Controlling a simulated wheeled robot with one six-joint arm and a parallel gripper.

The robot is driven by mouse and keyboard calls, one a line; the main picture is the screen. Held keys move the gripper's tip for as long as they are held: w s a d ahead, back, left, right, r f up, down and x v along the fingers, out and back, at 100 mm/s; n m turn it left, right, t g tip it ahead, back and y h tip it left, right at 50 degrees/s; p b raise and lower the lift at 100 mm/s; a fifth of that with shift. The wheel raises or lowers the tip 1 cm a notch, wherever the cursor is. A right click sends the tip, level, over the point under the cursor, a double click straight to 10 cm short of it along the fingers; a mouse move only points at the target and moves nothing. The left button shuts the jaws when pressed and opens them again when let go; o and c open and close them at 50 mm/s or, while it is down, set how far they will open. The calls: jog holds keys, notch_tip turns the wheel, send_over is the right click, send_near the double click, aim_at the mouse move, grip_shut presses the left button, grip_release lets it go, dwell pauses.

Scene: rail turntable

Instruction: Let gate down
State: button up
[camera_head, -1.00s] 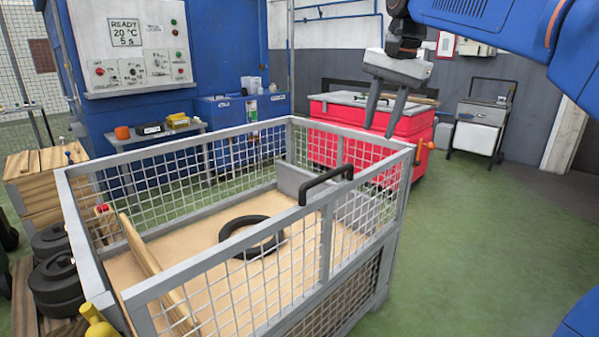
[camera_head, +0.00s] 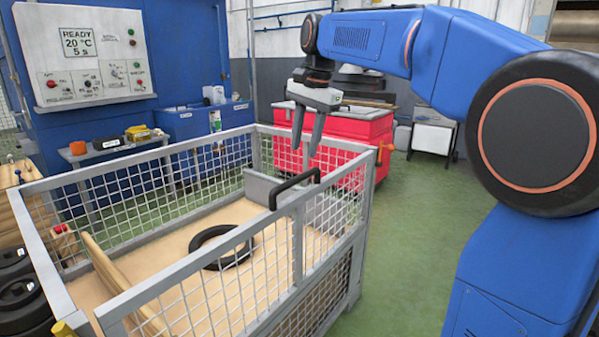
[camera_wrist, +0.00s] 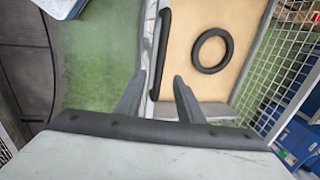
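The gate is a mesh panel (camera_head: 298,245) on the near side of the grey wire-mesh crate, and it stands upright. A black handle (camera_head: 293,188) sits on its top edge, and it also shows in the wrist view (camera_wrist: 162,52). My gripper (camera_head: 305,152) points down above the handle in the head view, with its fingers apart and nothing between them. In the wrist view the fingers (camera_wrist: 157,82) are spread, and the handle's lower end appears between them. I cannot tell the height gap to the handle. A black ring (camera_head: 222,247) lies on the crate's tan floor.
A wooden board (camera_head: 118,275) leans inside the crate's left part. A red tool chest (camera_head: 345,133) stands behind the crate. A blue machine with a control panel (camera_head: 88,52) is at the back left. Green floor (camera_head: 405,230) is free to the right of the crate.

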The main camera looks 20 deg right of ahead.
aim_at(299, 177)
jog(key=f, duration=0.3)
jog(key=w+f, duration=0.1)
jog(key=f, duration=0.1)
jog(key=a+f, duration=0.1)
jog(key=f, duration=0.2)
jog(key=shift+w+f, duration=0.15)
jog(key=shift+f, duration=0.15)
grip_shut()
